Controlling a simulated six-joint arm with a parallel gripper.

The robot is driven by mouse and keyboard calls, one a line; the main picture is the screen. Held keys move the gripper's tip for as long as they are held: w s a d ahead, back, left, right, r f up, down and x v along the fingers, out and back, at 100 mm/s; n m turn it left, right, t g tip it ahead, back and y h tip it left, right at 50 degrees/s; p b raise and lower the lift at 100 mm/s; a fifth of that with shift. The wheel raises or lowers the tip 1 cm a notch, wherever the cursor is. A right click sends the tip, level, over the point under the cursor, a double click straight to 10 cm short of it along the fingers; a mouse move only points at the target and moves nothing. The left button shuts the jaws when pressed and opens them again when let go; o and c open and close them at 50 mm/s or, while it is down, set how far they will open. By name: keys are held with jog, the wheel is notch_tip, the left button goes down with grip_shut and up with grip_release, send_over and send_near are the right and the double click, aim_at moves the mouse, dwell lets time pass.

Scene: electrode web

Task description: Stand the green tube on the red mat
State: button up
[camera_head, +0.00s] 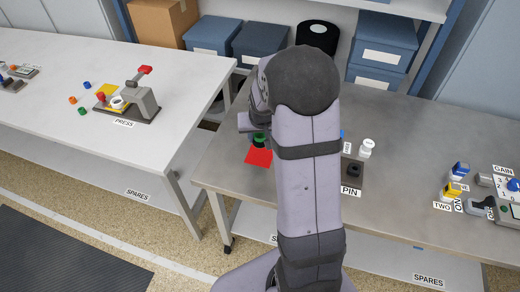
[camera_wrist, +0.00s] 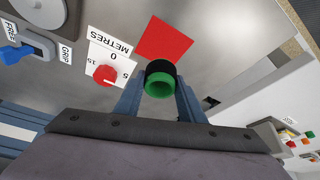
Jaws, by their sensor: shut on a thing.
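The green tube (camera_wrist: 159,86) is between the fingers of my gripper (camera_wrist: 160,92), which is shut on it. In the wrist view the tube overlaps the near edge of the red mat (camera_wrist: 166,38). In the head view the green tube (camera_head: 259,138) shows just beyond the far edge of the red mat (camera_head: 259,157), beside my arm. I cannot tell how high its lower end is. My arm hides most of the gripper in the head view.
A METRES panel with a red knob (camera_wrist: 105,75) lies left of the mat in the wrist view. The PIN block (camera_head: 353,171) and a white piece (camera_head: 367,148) stand right of my arm. The press (camera_head: 133,98) is on another table to the left, across a gap.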

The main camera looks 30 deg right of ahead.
jog(key=shift+f, duration=3.25)
jog(key=shift+f+b, duration=0.15)
jog(key=shift+b, duration=0.15)
jog(key=o, duration=1.1)
jog(key=shift+r, duration=0.3)
jog(key=v, duration=1.1)
jog(key=shift+s+r+b, duration=0.2)
jog(key=shift+r+b, duration=0.15)
